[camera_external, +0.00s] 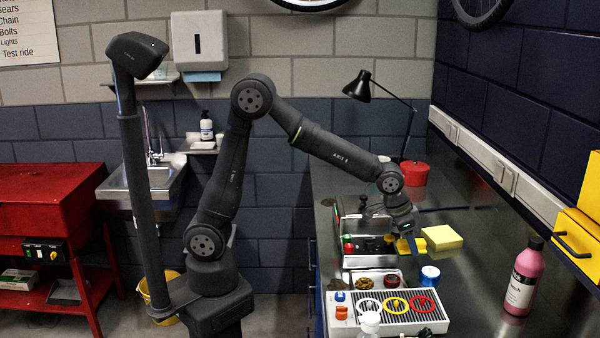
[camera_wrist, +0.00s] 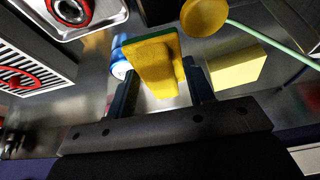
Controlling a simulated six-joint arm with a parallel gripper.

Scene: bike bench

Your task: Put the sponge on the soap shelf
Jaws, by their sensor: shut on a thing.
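The sponge (camera_wrist: 155,65), yellow with a green layer along one edge, sits between the two fingers of my gripper (camera_wrist: 160,84) in the wrist view. My gripper is shut on it. In the external view my gripper (camera_external: 407,238) points down over the workbench, and a yellow bit of the sponge (camera_external: 403,247) shows beside the fingers. I cannot tell whether the sponge touches the bench.
A tray with coloured rings (camera_external: 397,306), a pink bottle (camera_external: 523,279), a red pot (camera_external: 414,174) and a black lamp (camera_external: 358,86) stand on the bench. The sink (camera_external: 158,181) is left of my arm.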

